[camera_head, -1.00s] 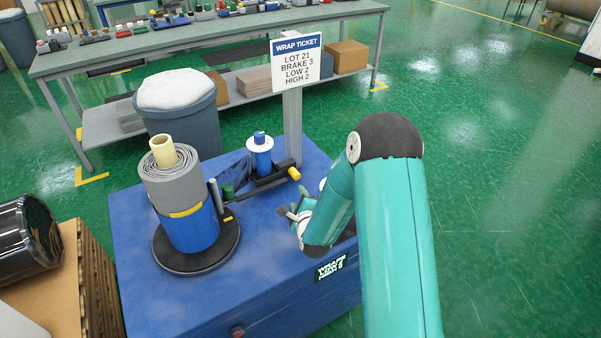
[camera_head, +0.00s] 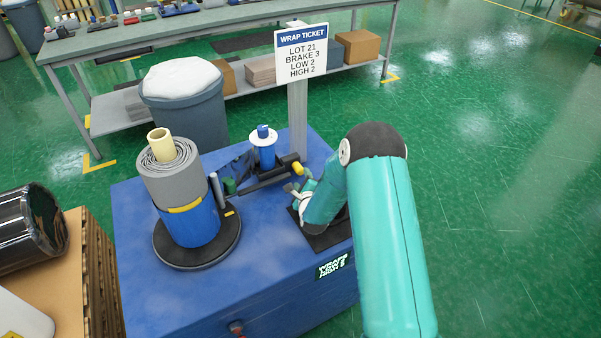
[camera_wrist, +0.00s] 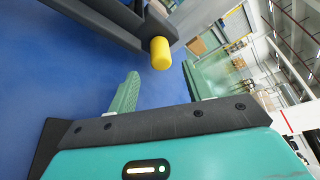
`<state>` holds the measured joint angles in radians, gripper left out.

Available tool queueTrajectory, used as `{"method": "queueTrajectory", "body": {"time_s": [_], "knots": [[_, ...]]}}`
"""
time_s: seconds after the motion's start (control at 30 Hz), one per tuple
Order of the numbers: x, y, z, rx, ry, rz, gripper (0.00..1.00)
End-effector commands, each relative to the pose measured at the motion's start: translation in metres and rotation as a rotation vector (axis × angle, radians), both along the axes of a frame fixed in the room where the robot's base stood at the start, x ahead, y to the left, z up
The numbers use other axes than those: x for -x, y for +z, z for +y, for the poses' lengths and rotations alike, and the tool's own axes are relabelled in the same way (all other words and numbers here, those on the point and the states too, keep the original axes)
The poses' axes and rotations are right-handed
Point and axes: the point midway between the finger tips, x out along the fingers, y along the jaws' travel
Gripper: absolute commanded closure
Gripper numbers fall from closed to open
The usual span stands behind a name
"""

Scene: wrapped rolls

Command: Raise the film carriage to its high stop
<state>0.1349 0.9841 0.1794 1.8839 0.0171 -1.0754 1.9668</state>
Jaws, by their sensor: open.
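The film carriage (camera_head: 262,181) is a dark arm assembly beside the grey mast (camera_head: 298,120), low over the blue machine top. A blue film reel (camera_head: 264,150) stands on it. Its yellow-ended handle (camera_head: 297,168) points right; the yellow end also shows in the wrist view (camera_wrist: 160,53). My gripper (camera_wrist: 160,86) is open, its two green fingers on either side of the yellow end's line, with the end beyond the fingertips and apart from them. In the head view my gripper (camera_head: 296,190) is small, just below the handle, partly hidden by my wrist.
A grey roll (camera_head: 172,178), its lower part wrapped in blue film, stands on a black turntable (camera_head: 160,250) at left. A ticket sign (camera_head: 301,52) tops the mast. A small display (camera_head: 333,265) is on the front edge, its text unclear. A bin (camera_head: 185,110) stands behind.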

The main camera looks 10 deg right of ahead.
Motion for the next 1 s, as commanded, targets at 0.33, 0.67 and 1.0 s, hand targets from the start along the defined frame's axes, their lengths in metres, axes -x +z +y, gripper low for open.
{"method": "queueTrajectory", "body": {"time_s": [0.33,0.67,1.0], "knots": [[-0.051,-0.010,-0.003,0.001,-0.001,-0.002,0.50],[-0.055,-0.011,-0.003,0.000,0.000,0.000,0.50],[-0.055,-0.011,-0.003,0.000,0.000,0.000,1.00]]}}
